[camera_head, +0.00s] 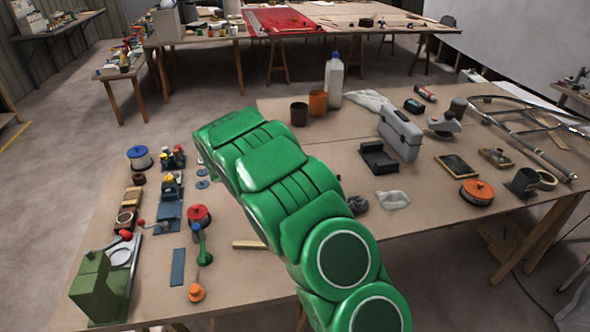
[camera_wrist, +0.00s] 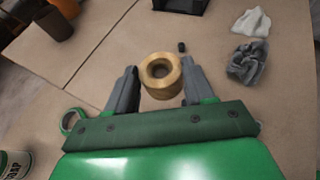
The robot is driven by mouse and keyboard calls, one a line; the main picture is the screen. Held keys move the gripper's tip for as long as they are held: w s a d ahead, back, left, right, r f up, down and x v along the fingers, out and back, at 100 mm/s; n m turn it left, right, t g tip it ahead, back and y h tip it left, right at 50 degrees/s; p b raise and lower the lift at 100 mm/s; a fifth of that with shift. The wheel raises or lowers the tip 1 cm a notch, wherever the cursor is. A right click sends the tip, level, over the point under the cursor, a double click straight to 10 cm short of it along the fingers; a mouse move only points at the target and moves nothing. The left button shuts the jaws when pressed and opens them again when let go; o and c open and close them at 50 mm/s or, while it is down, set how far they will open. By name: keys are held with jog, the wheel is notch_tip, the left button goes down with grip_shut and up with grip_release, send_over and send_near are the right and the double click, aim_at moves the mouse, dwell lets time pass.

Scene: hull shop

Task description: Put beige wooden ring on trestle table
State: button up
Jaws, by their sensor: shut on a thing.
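The beige wooden ring (camera_wrist: 160,74) is between the two fingers of my gripper (camera_wrist: 157,86) in the wrist view. The gripper is shut on it, and the ring's hole faces the camera. The ring appears above the brown tabletop (camera_wrist: 245,110); its exact height is hard to tell. In the head view my green arm hides the gripper and the ring. The near table (camera_head: 440,220) has wooden trestle legs and spreads under the arm. Another table on trestles (camera_head: 350,22) stands at the back, partly covered in red.
A white bottle (camera_head: 334,80) and cups stand behind. Tools and a green machine (camera_head: 95,285) crowd the left. Bare tabletop lies front right.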

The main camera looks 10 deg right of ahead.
jog(key=shift+w+d+f, duration=0.1)
jog(key=shift+w+f, duration=1.25)
jog(key=shift+w, duration=0.35)
jog(key=shift+w+d+f, duration=0.1)
jog(key=shift+w+f, duration=1.3)
jog(key=shift+w, duration=0.3)
jog(key=shift+w+d+f, duration=0.1)
jog(key=shift+w+f, duration=1.25)
jog(key=shift+w, duration=0.35)
jog(key=shift+f, duration=1.6)
jog(key=shift+f, duration=0.1)
jog(key=o, duration=1)
jog(key=shift+o, duration=0.2)
jog(key=v, duration=1.2)
